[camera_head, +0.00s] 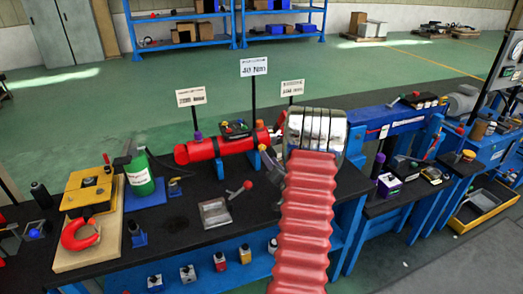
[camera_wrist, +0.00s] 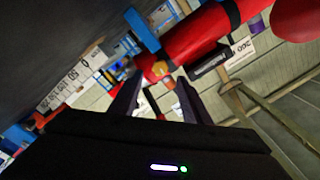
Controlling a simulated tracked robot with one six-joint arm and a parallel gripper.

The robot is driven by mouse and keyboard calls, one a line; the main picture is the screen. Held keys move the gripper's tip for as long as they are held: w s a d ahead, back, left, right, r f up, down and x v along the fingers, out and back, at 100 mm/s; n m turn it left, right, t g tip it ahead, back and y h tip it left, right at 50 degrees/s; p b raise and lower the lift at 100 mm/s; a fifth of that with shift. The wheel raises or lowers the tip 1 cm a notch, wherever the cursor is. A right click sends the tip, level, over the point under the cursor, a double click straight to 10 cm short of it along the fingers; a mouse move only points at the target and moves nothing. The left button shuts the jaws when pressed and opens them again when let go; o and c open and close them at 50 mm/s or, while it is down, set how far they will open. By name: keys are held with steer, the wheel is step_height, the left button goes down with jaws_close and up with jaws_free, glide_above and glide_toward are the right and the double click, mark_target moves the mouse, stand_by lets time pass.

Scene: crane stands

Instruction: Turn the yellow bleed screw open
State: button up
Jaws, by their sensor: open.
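I cannot tell the remaining distance. In the head view my gripper is hidden behind my arm.
Signs on thin posts, one reading 40 Nm (camera_head: 253,66), stand behind the cylinder. A blue press frame stands right.

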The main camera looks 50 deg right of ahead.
mark_target(262, 147)
steer(key=x, duration=0.8)
steer(key=shift+w+d, duration=0.15)
steer(key=shift+w, duration=0.05)
steer(key=shift+c, duration=0.3)
